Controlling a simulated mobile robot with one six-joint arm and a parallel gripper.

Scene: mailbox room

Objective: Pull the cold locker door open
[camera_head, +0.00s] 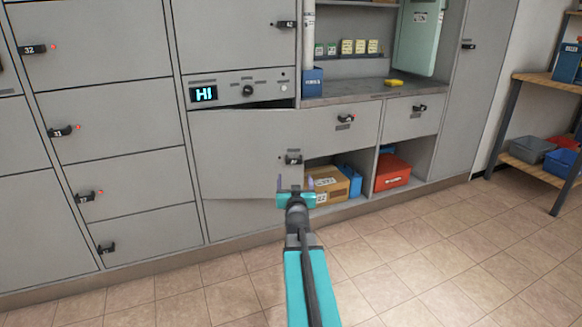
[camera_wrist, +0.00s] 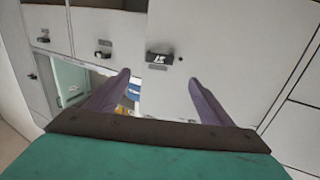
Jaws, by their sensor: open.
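The cold locker door (camera_head: 235,152) is a plain grey panel under the control strip with the lit display (camera_head: 204,94). A dark wedge along its top edge widens to the right, so it stands slightly ajar. Its black handle (camera_head: 293,158) is near the right edge. The wrist view, which looks upside down, shows the door (camera_wrist: 215,45) at right and the handle (camera_wrist: 158,57) beyond the fingertips. My gripper (camera_head: 296,183) is open and empty, just below the handle in the head view and apart from it in the wrist view.
Right of the door are two drawers (camera_head: 345,128) above open bays with a cardboard box (camera_head: 328,186) and a red bin (camera_head: 392,170). Numbered lockers (camera_head: 95,60) fill the left. A shelf rack (camera_head: 545,155) stands at far right. The tiled floor (camera_head: 430,250) in front is clear.

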